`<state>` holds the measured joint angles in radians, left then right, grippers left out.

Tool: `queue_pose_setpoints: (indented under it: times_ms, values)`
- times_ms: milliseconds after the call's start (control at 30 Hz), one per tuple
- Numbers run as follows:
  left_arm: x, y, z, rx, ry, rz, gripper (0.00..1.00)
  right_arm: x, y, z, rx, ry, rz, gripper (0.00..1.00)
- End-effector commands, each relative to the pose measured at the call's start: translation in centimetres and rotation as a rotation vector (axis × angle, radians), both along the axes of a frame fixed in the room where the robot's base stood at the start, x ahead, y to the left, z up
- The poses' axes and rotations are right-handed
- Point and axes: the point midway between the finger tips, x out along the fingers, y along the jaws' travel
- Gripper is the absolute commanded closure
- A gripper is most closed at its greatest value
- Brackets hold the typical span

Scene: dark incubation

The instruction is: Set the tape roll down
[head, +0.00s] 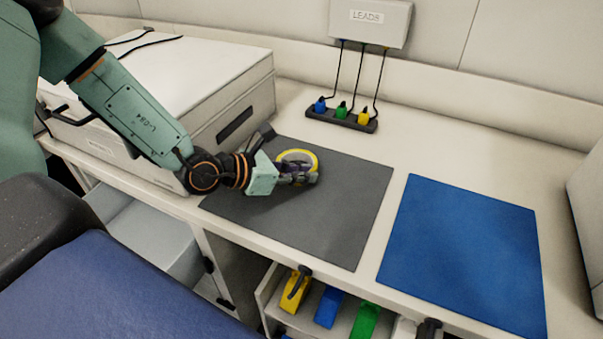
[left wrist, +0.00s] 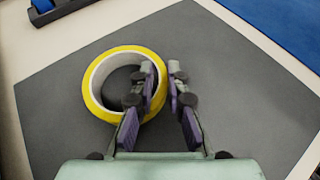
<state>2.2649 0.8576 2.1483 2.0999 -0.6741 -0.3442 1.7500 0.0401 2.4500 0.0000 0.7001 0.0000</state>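The tape roll (head: 312,155) is a yellow ring with a pale inner face, seen over the dark grey mat (head: 345,215) in the head view. It also shows in the left wrist view (left wrist: 97,83), lying flat to the camera. My left gripper (head: 300,172) is at its near right side. In the left wrist view, the gripper's fingers (left wrist: 162,80) straddle the roll's right wall, one inside the hole and one outside, and are closed on it. The frames do not show clearly whether the roll touches the mat. My right gripper is not in view.
A blue mat (head: 465,250) lies to the right, bare. A rack with blue, green and yellow plugs (head: 341,119) stands behind, wired to a wall box (head: 370,22). A large pale case (head: 215,75) is at left. An open drawer (head: 268,292) with coloured items is below the front edge.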

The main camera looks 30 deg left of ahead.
Motion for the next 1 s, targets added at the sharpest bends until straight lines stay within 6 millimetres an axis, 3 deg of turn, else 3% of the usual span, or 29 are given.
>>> queue_pose_setpoints:
  times_ms: [267,667,1000]
  values:
    - [-0.1,0.0,-0.1,0.001,0.003,0.000,0.62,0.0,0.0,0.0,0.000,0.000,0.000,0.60]
    - [-0.2,0.2,0.3,0.000,0.003,0.003,0.62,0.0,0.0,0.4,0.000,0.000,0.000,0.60]
    - [-2.3,1.5,1.8,-0.005,0.003,0.006,0.62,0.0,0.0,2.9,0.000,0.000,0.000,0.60]
